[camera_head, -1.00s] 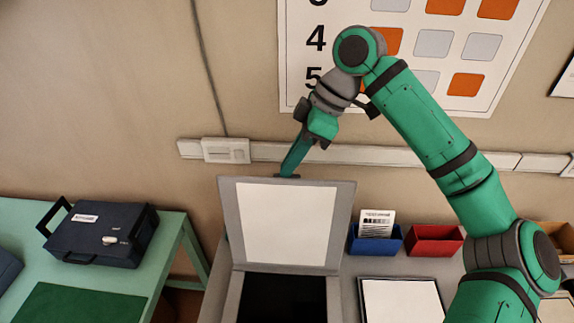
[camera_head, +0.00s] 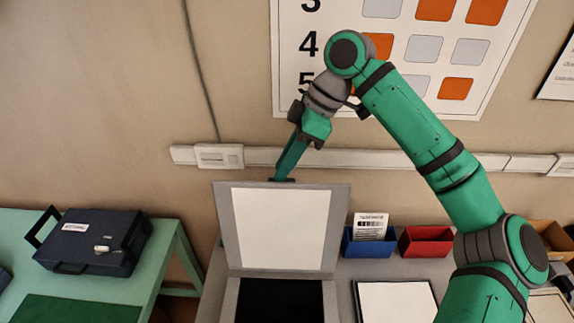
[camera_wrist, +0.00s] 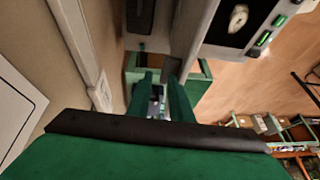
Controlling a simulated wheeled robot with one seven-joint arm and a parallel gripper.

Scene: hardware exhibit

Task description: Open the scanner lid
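The scanner (camera_head: 232,298) stands on the grey counter with its dark glass bed (camera_head: 280,300) uncovered. Its lid (camera_head: 221,215) is raised, nearly upright, with the white inner face toward the head camera. My gripper (camera_head: 283,179) is at the lid's top edge, pointing down from above and behind it. The lid partly hides the fingertips. In the wrist view the two green fingers (camera_wrist: 161,80) stand a little apart, with a narrow gap and nothing visibly held between them. A grey panel edge (camera_wrist: 187,30) lies close to the right finger; whether it touches cannot be told.
A blue bin (camera_head: 368,246) with a card and a red bin (camera_head: 425,245) stand right of the lid, near a framed white sheet (camera_head: 395,300). A dark case (camera_head: 93,243) lies on the green table at left. The wall with its trunking (camera_head: 370,158) is close behind.

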